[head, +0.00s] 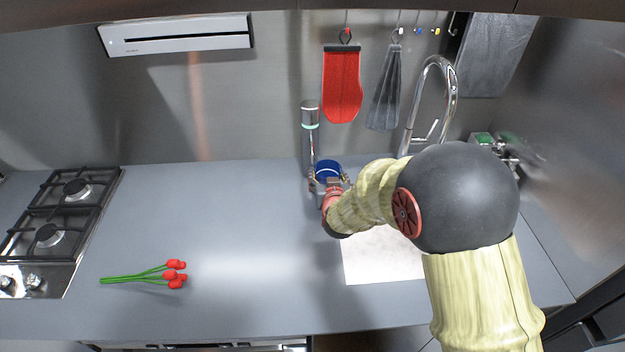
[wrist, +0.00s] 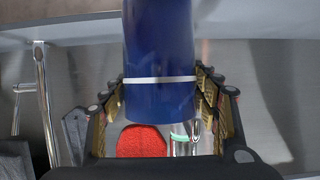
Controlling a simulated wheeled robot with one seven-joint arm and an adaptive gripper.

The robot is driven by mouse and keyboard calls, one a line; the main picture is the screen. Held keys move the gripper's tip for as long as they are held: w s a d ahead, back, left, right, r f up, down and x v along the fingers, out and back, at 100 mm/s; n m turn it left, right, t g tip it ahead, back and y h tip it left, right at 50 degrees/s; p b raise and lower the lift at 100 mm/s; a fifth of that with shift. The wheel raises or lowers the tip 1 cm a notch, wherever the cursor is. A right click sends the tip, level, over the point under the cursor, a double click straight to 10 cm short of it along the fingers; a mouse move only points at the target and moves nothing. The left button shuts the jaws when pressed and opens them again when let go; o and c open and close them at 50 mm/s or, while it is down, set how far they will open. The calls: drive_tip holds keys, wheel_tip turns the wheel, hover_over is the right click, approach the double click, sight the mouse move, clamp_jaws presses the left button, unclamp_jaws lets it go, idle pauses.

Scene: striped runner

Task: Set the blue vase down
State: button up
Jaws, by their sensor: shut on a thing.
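The blue vase (head: 327,169) is at the back middle of the counter in the head view, partly hidden by my gripper (head: 329,184). In the wrist view the vase (wrist: 160,60) is a dark blue cylinder with a pale band, between the two fingers of my gripper (wrist: 170,97). My gripper is shut on it. Whether the vase's base touches the counter cannot be told from these views.
Red tulips (head: 172,274) lie on the grey counter (head: 240,225) at the left, near the gas hob (head: 60,215). A clear bottle-like object (head: 310,125) stands behind the vase. A tap (head: 445,90) rises at the right. The counter's middle left is free.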

drive_tip(key=shift+w+a+r, duration=0.15)
drive_tip(key=shift+a, duration=0.45)
drive_tip(key=a, duration=0.1)
drive_tip(key=a+f, duration=0.1)
drive_tip(key=a, duration=0.1)
drive_tip(key=shift+w+a+f+b, duration=0.2)
drive_tip(key=shift+a+f+b, duration=0.05)
drive_tip(key=shift+b, duration=0.15)
drive_tip(key=shift+d, duration=0.1)
drive_tip(key=shift+f, duration=0.2)
drive_tip(key=o, duration=1.5)
